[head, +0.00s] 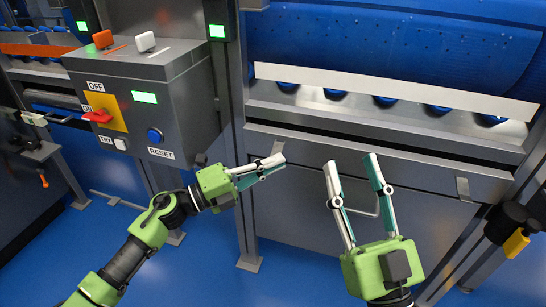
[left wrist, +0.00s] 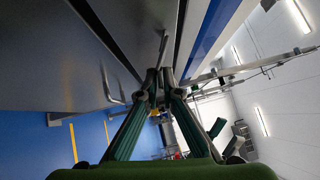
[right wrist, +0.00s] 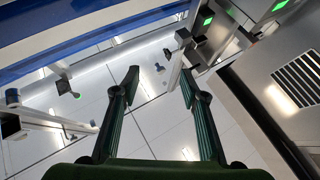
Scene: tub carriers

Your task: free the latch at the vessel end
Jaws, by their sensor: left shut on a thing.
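My left gripper (head: 275,163) is at the left part of the grey panel front below the blue vessel (head: 390,40). Its fingers are together on a small grey latch (left wrist: 163,45), which shows between and beyond the fingertips in the left wrist view. In the head view the fingers mostly hide this latch. A second grey latch (head: 463,188) hangs at the right end of the same ledge, with no gripper on it. My right gripper (head: 352,162) is open and empty in front of the panel, its fingers apart.
A grey control box (head: 145,90) with a red switch (head: 97,116) on a yellow plate and a blue reset button (head: 154,135) stands left of the panel. A bar handle (head: 368,207) sits on the panel behind my right gripper. Blue floor (head: 290,285) is open in front.

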